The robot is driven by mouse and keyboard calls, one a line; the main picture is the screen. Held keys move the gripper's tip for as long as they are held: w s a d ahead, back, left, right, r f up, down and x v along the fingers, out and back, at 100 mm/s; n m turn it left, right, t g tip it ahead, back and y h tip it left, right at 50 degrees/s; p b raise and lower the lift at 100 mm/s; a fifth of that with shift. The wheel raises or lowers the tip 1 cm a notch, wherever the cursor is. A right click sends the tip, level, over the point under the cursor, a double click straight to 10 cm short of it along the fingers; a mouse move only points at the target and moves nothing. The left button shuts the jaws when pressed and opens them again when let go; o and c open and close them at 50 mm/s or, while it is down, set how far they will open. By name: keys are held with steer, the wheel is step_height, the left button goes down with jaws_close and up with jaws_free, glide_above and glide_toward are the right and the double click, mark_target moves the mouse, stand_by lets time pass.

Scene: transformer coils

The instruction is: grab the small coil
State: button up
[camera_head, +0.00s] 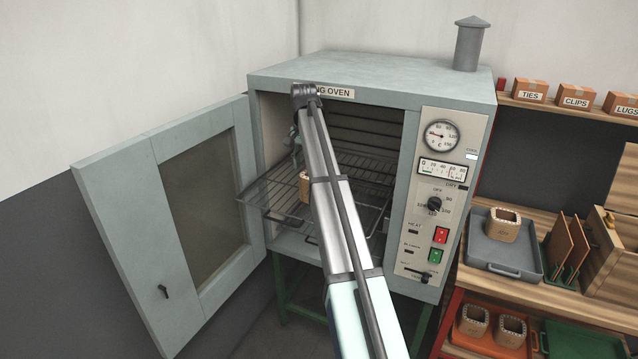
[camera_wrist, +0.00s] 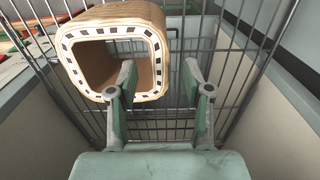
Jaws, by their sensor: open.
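A tan, square-sided hollow coil (camera_head: 304,187) is at the drying oven's wire rack, partly hidden behind my arm. In the wrist view the coil (camera_wrist: 85,68) is at upper left, its open end with a dark-dashed rim facing the camera. My gripper (camera_wrist: 160,76) is open and holds nothing. In that view its left finger overlaps the coil's hollow and its right finger is past the coil's right wall. I cannot tell whether the left finger is inside the hollow. In the head view my gripper (camera_head: 297,148) shows only partly, above the coil.
The oven door (camera_head: 150,200) stands open at left. The wire rack (camera_head: 268,193) extends out of the oven. At right, another coil (camera_head: 503,226) sits in a grey tray (camera_head: 485,252), and two more (camera_head: 474,320) sit in an orange tray below. Oven walls flank the opening.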

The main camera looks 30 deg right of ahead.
steer(key=shift+f+p, duration=1.25)
steer(key=shift+f, duration=1.85)
jaws_close()
